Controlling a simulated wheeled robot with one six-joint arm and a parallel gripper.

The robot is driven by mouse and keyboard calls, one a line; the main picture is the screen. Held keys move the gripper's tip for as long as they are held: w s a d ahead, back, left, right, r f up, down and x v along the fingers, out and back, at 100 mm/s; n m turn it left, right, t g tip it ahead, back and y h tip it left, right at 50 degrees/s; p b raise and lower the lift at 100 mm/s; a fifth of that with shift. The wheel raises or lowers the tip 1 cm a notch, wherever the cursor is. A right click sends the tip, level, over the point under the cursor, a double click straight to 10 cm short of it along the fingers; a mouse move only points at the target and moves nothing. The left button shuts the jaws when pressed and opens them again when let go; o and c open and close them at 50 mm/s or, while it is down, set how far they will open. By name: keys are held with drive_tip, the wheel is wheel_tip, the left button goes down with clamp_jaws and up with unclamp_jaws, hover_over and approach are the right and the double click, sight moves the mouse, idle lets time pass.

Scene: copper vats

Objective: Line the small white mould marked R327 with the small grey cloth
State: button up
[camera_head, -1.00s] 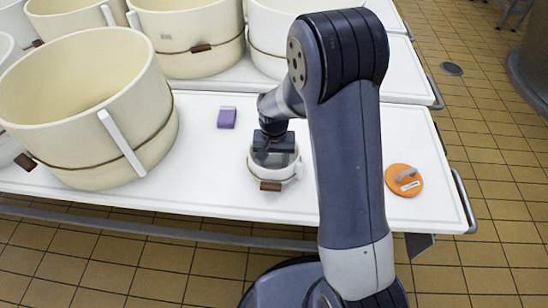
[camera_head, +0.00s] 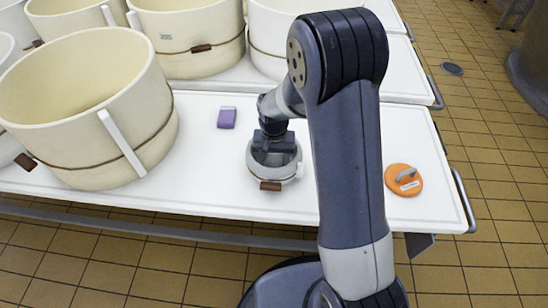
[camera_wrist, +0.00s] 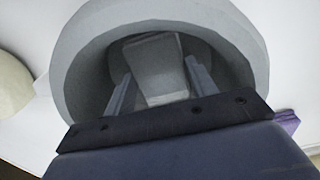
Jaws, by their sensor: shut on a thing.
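The small white mould (camera_head: 281,182) stands upright near the front edge of the white table, with a brown tag low on its front; I cannot read its marking. The small grey cloth (camera_head: 251,160) shows as a grey lining in it and over its rim. In the wrist view the cloth (camera_wrist: 85,50) forms a wide grey ring around a dark hollow. My gripper (camera_head: 273,147) is over the mould, with its fingers (camera_wrist: 160,92) reaching into the hollow. They are shut on a grey part of the cloth. The mould's bottom is hidden.
A large cream vat (camera_head: 85,110) stands to the left, and more vats (camera_head: 190,35) stand behind. A purple block (camera_head: 227,118) lies behind the mould. An orange disc with a grey handle (camera_head: 403,180) lies to the right, near the table's right edge.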

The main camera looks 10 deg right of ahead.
drive_tip(key=shift+s+f, duration=0.1)
drive_tip(key=shift+f, duration=0.05)
drive_tip(key=o, duration=1.1)
drive_tip(key=shift+c, duration=0.2)
wheel_tip(320, 180, up, 11)
drive_tip(key=p, duration=0.2)
drive_tip(key=shift+p, duration=0.4)
drive_tip(key=shift+f, duration=0.15)
wheel_tip(320, 180, down, 11)
drive_tip(key=b, duration=0.2)
drive_tip(key=shift+r+b, duration=0.2)
drive_tip(key=shift+b, duration=0.15)
drive_tip(key=shift+r, duration=0.15)
